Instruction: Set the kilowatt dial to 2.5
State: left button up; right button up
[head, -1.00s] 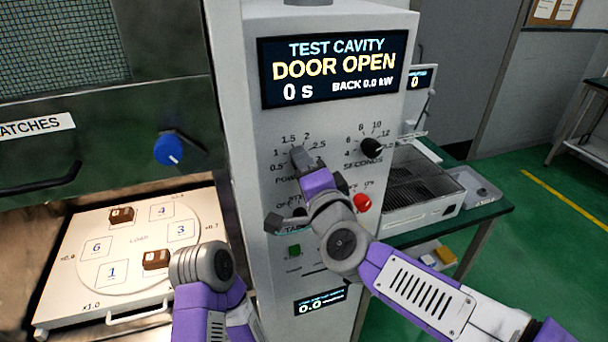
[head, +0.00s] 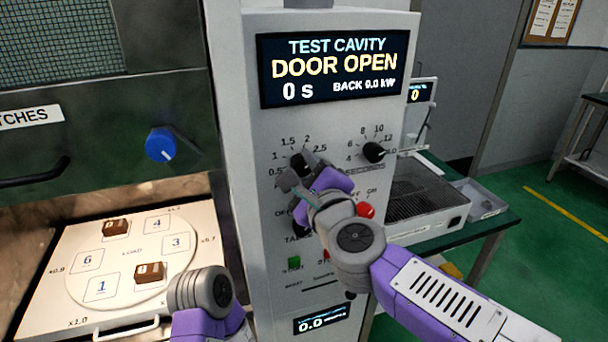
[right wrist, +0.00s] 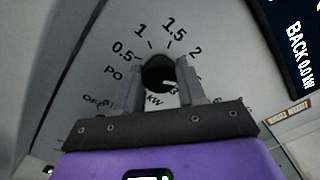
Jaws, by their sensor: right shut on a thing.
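The kilowatt dial (head: 300,162) is a black round knob on the grey control panel, with marks from 0.5 to 2.5 around it. It also shows in the right wrist view (right wrist: 157,70), between the two fingers of my right gripper (right wrist: 160,82). The gripper is shut on the dial; in the head view the gripper (head: 300,180) partly covers it. The dial's white pointer in the wrist view points to the right, below the 2 mark; the 2.5 label there is hidden by a finger. My left gripper is out of view.
The seconds dial (head: 374,152) is right of the kilowatt dial. The display (head: 335,70) reads DOOR OPEN. A tray (head: 60,290) with brown blocks is at left.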

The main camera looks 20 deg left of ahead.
jog(key=shift+m, duration=0.7)
jog(key=shift+b, duration=0.3)
jog(key=o, duration=1.1)
jog(key=v, duration=0.7)
jog(key=shift+s+d, duration=0.2)
jog(key=shift+s, duration=0.05)
